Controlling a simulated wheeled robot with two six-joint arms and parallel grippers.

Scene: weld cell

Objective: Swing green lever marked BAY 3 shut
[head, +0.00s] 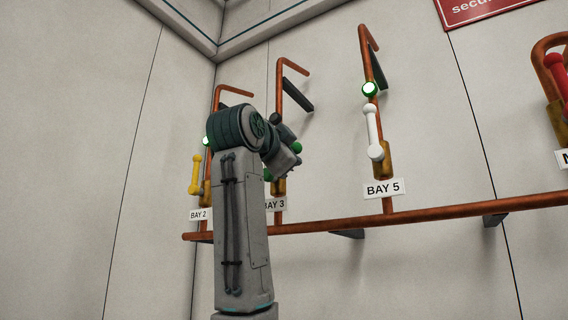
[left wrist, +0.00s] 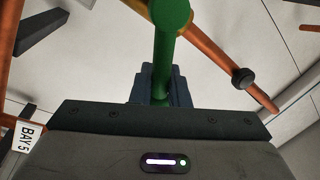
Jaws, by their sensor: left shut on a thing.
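The green lever shows in the left wrist view (left wrist: 170,42), running from the top edge down into my left gripper (left wrist: 160,85). In the head view my left gripper (head: 287,160) is at the BAY 3 pipe and hides most of the lever; a green end (head: 296,148) shows just right of it. The gripper is shut on the lever. The BAY 3 label (head: 275,204) is partly covered by my arm. The lever's full angle is hidden in the head view. My right gripper is in neither view.
A yellow lever (head: 195,174) at BAY 2 stands to the left, and a white lever (head: 374,133) at BAY 5 to the right; both are near upright beside lit green lamps. A red lever (head: 557,75) is at the far right. A long copper pipe (head: 450,213) runs below.

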